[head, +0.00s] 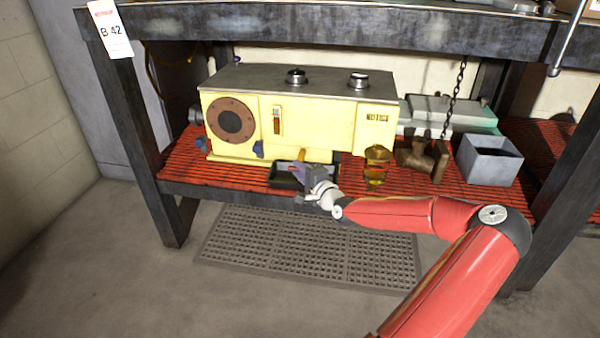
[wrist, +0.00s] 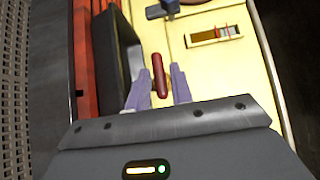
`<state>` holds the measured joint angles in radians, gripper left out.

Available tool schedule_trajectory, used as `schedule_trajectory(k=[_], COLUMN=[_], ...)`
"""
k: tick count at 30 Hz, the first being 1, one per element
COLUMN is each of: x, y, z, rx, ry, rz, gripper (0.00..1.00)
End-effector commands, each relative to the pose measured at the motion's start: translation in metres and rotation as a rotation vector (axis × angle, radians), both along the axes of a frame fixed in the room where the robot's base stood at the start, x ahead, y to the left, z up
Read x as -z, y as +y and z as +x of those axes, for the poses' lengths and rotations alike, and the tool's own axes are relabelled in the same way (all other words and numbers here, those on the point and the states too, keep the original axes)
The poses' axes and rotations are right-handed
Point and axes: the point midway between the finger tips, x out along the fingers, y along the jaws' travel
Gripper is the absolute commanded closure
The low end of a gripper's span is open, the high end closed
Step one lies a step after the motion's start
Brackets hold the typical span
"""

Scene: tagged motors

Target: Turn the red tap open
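The yellow motor housing (head: 330,130) stands on the red slatted shelf, with a red tap handle (wrist: 159,75) low on its front. In the head view the tap shows as a small orange-looking bar (head: 301,155), partly hidden by my gripper. My gripper (head: 300,172) is at the housing's front, just above the black tray. In the wrist view the two purple-grey fingers of my gripper (wrist: 159,84) are apart, one on each side of the red handle. Narrow gaps seem to show beside the handle; I cannot tell if either finger touches it.
A black tray (head: 282,179) lies below the tap. A blue knob (head: 258,148) is left of it. An amber jar (head: 376,168), a brown metal fitting (head: 423,158) and a grey box (head: 488,163) stand to the right. The shelf above (head: 330,27) limits height.

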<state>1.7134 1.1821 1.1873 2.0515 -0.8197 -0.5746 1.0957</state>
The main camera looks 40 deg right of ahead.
Motion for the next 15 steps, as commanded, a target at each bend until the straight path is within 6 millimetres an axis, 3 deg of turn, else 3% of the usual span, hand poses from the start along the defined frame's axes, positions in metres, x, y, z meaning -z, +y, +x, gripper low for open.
schedule_trajectory(k=[8,13,15], x=[0.0002,0.0003,0.0003], y=[-0.0004,-0.0003,-0.0003], z=[0.0018,0.0017,0.0017], rx=[0.001,0.001,0.0], ry=[0.001,0.001,0.001], rz=[0.0,0.0,0.0], gripper=[0.78,1.0,1.0])
